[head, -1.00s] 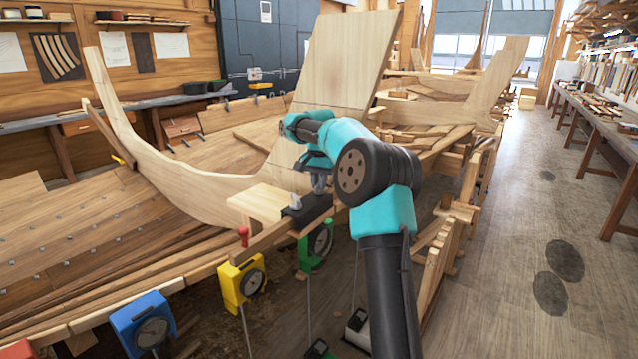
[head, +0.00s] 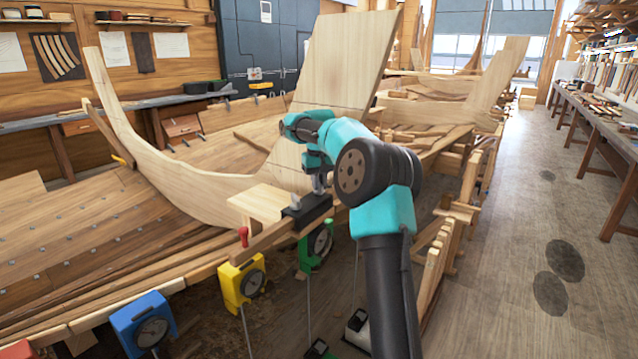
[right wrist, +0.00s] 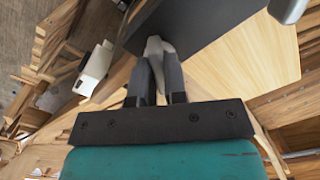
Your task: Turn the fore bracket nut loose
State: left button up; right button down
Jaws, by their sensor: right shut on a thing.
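A black bracket (head: 308,212) sits on the wooden beam by the pale plank, with two grey nuts on it. My right gripper (head: 319,187) comes down on the nut at the bracket's far right end. In the right wrist view, the two dark fingers (right wrist: 160,75) are shut on this grey nut (right wrist: 155,45), hiding much of it. The dark underlying block (right wrist: 205,22) is the bracket. The other grey nut (head: 295,201) stands free at the near left end; it also shows in the right wrist view (right wrist: 288,10). My left gripper is not in view.
Dial gauges in yellow (head: 241,281), blue (head: 143,322) and green (head: 316,246) hang along the beam. A red-topped clamp handle (head: 243,236) stands left of the bracket. The hull planking (head: 90,235) fills the left; the floor at right is clear.

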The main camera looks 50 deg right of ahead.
dwell(0.3)
jog(key=c, duration=1.2)
grip_release()
jog(key=shift+o, duration=0.2)
jog(key=shift+r, duration=0.1)
